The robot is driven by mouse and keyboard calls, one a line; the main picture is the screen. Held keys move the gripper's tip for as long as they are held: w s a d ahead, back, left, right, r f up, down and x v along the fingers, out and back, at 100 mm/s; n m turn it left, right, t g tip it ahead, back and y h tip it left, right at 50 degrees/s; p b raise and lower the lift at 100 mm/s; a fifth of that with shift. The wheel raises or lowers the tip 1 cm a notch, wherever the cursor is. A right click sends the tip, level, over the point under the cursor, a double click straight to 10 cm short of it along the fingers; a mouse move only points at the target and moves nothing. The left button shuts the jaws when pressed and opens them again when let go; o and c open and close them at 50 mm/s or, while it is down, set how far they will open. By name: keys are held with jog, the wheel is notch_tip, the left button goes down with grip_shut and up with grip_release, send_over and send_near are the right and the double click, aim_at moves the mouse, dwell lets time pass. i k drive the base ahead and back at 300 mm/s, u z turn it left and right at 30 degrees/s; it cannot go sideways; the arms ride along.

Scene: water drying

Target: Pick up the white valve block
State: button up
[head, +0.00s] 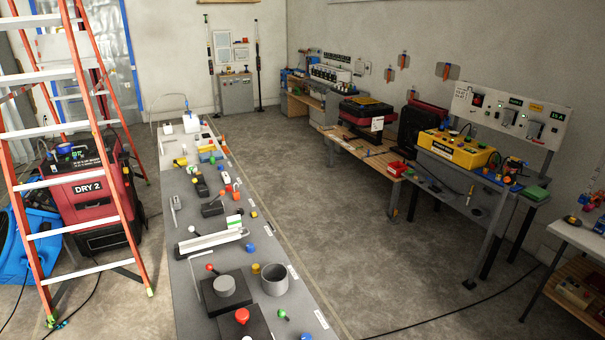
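A long grey bench (184,238) runs away from me left of centre and carries many small parts. At its far end stands a white block (191,124) with a thin upright piece on top. A smaller white piece (168,129) sits just left of it. Another small white piece (225,177) lies mid-bench near orange parts. These are too small to tell surely which is the valve block. My gripper is not in view.
An orange ladder (136,235) and a red dryer marked DRY 2 (88,190) stand left of the bench. Open floor (320,215) lies to its right. Workbenches (365,150) with a yellow case (455,150) line the right wall. A cable crosses the floor at lower right.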

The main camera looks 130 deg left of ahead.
aim_at(225, 176)
jog(key=u, duration=0.1)
jog(key=k, duration=0.15)
jog(key=u, duration=2.8)
jog(key=i, duration=1.8)
